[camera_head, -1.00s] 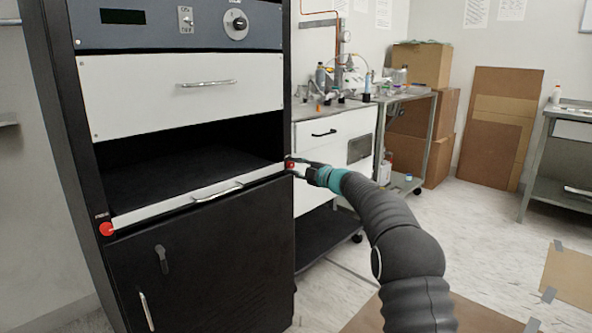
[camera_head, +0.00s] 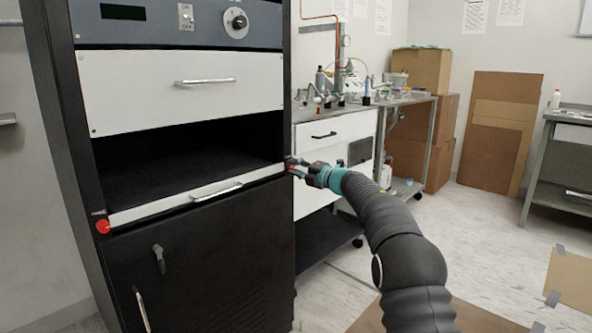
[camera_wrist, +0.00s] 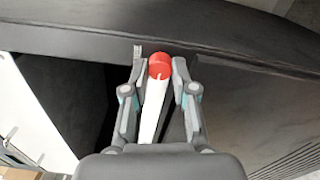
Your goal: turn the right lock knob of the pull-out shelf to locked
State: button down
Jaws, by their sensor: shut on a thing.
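The pull-out shelf (camera_head: 160,207) is a thin white-fronted strip with a metal handle, under the open black bay of the cabinet. In the wrist view its white front (camera_wrist: 152,115) runs up between my fingers. The right lock knob (camera_wrist: 160,67) is a red round knob at the shelf's end, between my fingertips. My gripper (camera_head: 290,166) is shut on it and hides most of it in the head view; the fingertips also show in the wrist view (camera_wrist: 160,70). The left lock knob (camera_head: 103,227) is red and free at the shelf's other end.
A black lower door (camera_head: 205,260) with a handle is below the shelf, and a white drawer (camera_head: 180,90) is above the bay. A white drawer unit (camera_head: 330,140) stands close behind my gripper. Open floor (camera_head: 480,225) lies to the right.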

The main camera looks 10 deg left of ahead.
jog(key=shift+f, duration=0.1)
jog(key=c, duration=0.9)
grip_release()
jog(key=shift+c, duration=0.2)
